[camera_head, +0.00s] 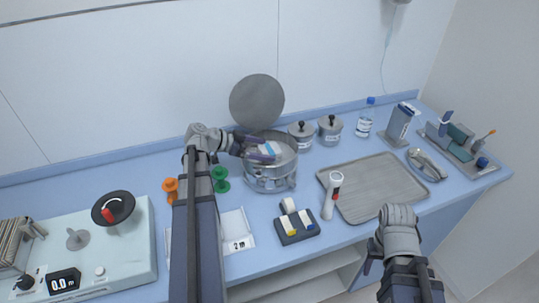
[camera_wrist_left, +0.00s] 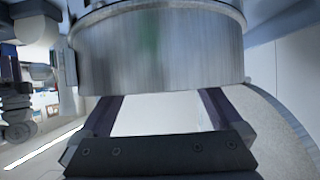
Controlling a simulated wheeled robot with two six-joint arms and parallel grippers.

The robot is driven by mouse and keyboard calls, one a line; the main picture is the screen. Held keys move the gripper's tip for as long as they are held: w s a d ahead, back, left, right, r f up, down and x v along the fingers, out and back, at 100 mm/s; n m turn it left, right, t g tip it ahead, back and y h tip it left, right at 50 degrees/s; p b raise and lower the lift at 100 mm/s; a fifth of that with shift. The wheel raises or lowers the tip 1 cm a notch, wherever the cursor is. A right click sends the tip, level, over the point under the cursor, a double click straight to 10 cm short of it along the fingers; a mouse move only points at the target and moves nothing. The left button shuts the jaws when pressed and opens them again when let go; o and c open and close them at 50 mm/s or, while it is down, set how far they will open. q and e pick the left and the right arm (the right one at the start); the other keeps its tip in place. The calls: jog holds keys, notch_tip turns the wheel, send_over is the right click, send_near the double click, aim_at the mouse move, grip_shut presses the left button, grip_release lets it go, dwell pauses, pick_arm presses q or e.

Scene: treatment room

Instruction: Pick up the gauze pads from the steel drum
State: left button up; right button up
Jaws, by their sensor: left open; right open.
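The steel drum (camera_head: 271,181) stands on the blue counter near the back, with its round lid (camera_head: 257,102) raised behind it. White and light-blue gauze pads (camera_head: 268,148) show at its mouth, partly hidden by my left gripper. My left gripper (camera_head: 262,149) is open, its fingers over the drum's mouth by the pads; I cannot tell whether they touch. In the left wrist view the drum's wall (camera_wrist_left: 160,50) fills the top, and the open fingers (camera_wrist_left: 158,112) show below it with a pale surface between them. My right gripper (camera_head: 372,256) is low at the right, mostly hidden by its arm, away from the drum.
Two lidded steel pots (camera_head: 301,137) and a bottle (camera_head: 365,118) stand right of the drum. A green spool-like holder (camera_head: 220,179) stands close left of the drum. A white handheld device (camera_head: 331,196) stands by the tray.

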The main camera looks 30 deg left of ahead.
aim_at(266, 150)
pick_arm(q)
jog(key=b+x, duration=0.1)
jog(key=x, duration=0.2)
jog(key=shift+r, duration=0.15)
jog(key=c, duration=1.1)
jog(key=shift+c, duration=0.2)
notch_tip(266, 150, up, 10)
jog(key=p, duration=1)
